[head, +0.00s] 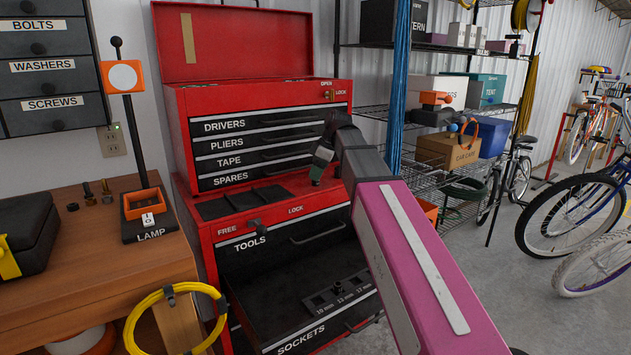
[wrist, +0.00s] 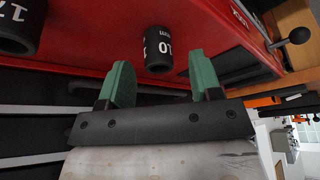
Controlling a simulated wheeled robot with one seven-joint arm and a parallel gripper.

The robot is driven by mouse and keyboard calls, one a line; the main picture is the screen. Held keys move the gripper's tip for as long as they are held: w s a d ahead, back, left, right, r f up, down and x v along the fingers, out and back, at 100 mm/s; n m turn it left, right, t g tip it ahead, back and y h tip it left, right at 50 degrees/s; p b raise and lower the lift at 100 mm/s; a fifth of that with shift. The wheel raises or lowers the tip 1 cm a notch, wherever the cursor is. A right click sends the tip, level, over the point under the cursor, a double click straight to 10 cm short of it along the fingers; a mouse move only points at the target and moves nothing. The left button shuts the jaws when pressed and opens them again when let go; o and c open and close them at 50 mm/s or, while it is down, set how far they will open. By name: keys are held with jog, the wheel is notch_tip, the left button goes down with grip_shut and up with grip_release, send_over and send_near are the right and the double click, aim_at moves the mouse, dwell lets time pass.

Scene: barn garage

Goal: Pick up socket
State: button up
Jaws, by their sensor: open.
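A black socket marked 10 mm (wrist: 158,48) shows in the wrist view against the red chest surface. It appears between and just beyond the two green fingertips of my gripper (wrist: 158,70). The fingers are open and apart, and I see no clear contact with it. A second black socket (wrist: 20,24), its marking partly cut off, is at the upper left. In the head view my gripper (head: 321,166) points down at the red ledge of the tool chest (head: 290,183).
The lower drawer labelled SOCKETS (head: 302,338) is pulled out, with a black size-marked holder (head: 337,292) inside. A workbench (head: 75,250) with a lamp base (head: 145,215) stands left. Wire shelves (head: 445,105) and a bicycle (head: 570,215) stand right.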

jog(key=shift+x, duration=0.85)
grip_shut()
jog(key=shift+r, duration=0.15)
jog(key=shift+r, duration=0.5)
notch_tip(320, 180, up, 2)
jog(key=shift+w+r, duration=0.1)
jog(key=shift+r, duration=0.15)
jog(key=s+a+r, duration=0.7)
jog(key=s, duration=0.2)
jog(key=shift+s, duration=0.2)
